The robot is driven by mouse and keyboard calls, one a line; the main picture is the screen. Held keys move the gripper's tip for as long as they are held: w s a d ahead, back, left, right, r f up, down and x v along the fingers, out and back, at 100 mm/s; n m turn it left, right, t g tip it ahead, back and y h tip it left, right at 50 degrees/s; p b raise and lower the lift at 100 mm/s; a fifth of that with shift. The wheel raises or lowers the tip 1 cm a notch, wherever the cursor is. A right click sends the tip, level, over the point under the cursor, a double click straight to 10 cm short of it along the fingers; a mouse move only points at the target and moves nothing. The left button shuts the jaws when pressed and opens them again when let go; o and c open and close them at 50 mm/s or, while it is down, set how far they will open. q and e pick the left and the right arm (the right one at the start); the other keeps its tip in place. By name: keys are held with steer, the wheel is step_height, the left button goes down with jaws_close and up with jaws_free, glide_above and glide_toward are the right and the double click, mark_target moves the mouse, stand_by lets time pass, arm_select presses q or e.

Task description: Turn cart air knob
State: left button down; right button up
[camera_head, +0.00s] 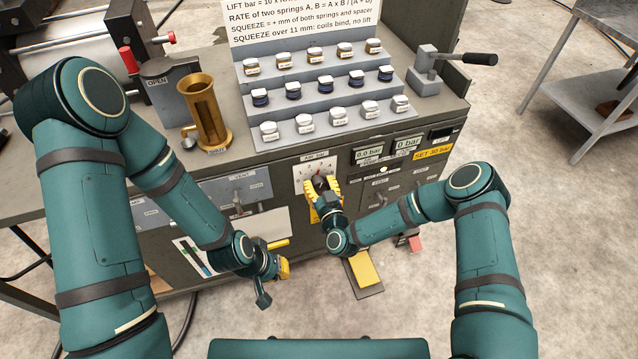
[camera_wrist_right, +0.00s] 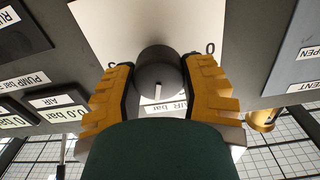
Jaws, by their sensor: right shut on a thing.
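The air knob (camera_wrist_right: 158,72) is a dark round knob with a white pointer mark, on a white dial plate (camera_head: 302,171) labelled "AIR bar" on the front of the cart. My right gripper (camera_head: 322,186) is at the knob, its yellow fingers on either side of it. In the right wrist view the fingers (camera_wrist_right: 160,80) are shut on the knob, one along each side. In the head view the fingers partly hide the knob. My left gripper (camera_head: 282,262) hangs low in front of the cart, away from the knob; I cannot tell whether it is open.
Digital readouts (camera_head: 368,154) showing 0.0 and 0 bar sit right of the dial. A vent lever (camera_head: 240,206) is to its left. On top stand a stepped rack (camera_head: 318,112) of labelled jars, a brass cylinder (camera_head: 205,110) and a grey lever clamp (camera_head: 428,72). A yellow pedal (camera_head: 364,269) is below.

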steer(key=shift+n, duration=0.3)
steer(key=n, duration=0.3)
steer(key=shift+a+r+n, duration=0.1)
steer(key=shift+a+n, duration=0.1)
steer(key=shift+n, duration=0.1)
steer(key=n, duration=0.4)
steer(key=shift+a+n, duration=0.1)
steer(key=shift+n, duration=0.2)
steer(key=n+b, duration=0.1)
steer(key=n, duration=0.2)
steer(key=shift+n, duration=0.3)
steer(key=n, duration=0.1)
steer(key=n+b, duration=0.1)
steer(key=n, duration=0.1)
steer(key=shift+f+n, duration=0.25)
steer(key=shift+n, duration=0.05)
steer(key=n, duration=0.2)
steer(key=shift+n, duration=1.7)
